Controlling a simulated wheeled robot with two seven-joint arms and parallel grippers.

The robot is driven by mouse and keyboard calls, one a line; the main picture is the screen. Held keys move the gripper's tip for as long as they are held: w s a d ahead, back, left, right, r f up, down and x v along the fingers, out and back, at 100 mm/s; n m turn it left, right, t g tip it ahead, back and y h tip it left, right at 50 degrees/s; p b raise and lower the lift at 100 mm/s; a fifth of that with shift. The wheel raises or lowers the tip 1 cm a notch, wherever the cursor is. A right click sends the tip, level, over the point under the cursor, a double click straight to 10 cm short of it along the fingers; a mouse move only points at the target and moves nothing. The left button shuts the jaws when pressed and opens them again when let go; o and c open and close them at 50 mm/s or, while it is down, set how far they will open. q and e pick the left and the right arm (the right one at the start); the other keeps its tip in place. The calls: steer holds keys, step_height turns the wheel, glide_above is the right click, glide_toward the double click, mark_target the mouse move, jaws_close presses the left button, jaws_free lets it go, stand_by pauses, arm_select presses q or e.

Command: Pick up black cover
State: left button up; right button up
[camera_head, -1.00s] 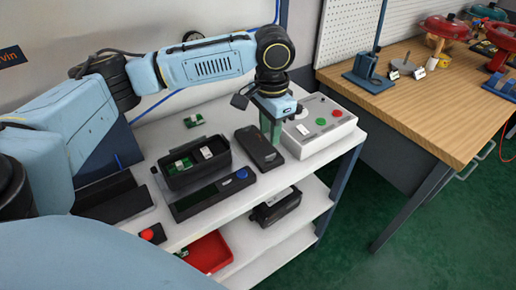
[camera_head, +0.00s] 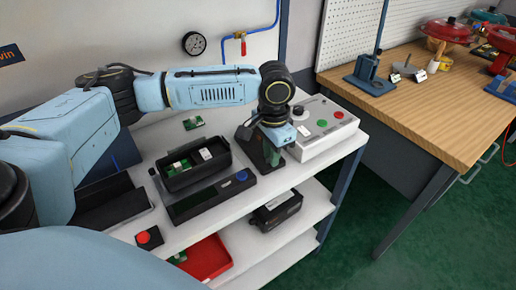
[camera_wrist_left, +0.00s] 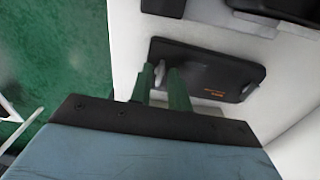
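The black cover (camera_head: 258,157) is a flat dark rectangular plate on the white table top, in front of the grey button box. In the left wrist view the cover (camera_wrist_left: 215,68) shows small orange lettering and rounded corners. My left gripper (camera_head: 272,154) points down at the cover and hides part of it in the head view. In the left wrist view its two green fingers (camera_wrist_left: 161,72) stand a little apart at the cover's left end, overlapping its edge. Whether they touch it is unclear. My right gripper is not in view.
The grey box (camera_head: 322,127) with green and red buttons stands right behind the gripper. A black open bin (camera_head: 193,172) with circuit boards is to the left, with a black tray (camera_head: 212,196) in front. A red bin (camera_head: 207,258) and a black device (camera_head: 277,210) sit on the lower shelf.

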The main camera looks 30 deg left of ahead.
arm_select(q)
jaws_close()
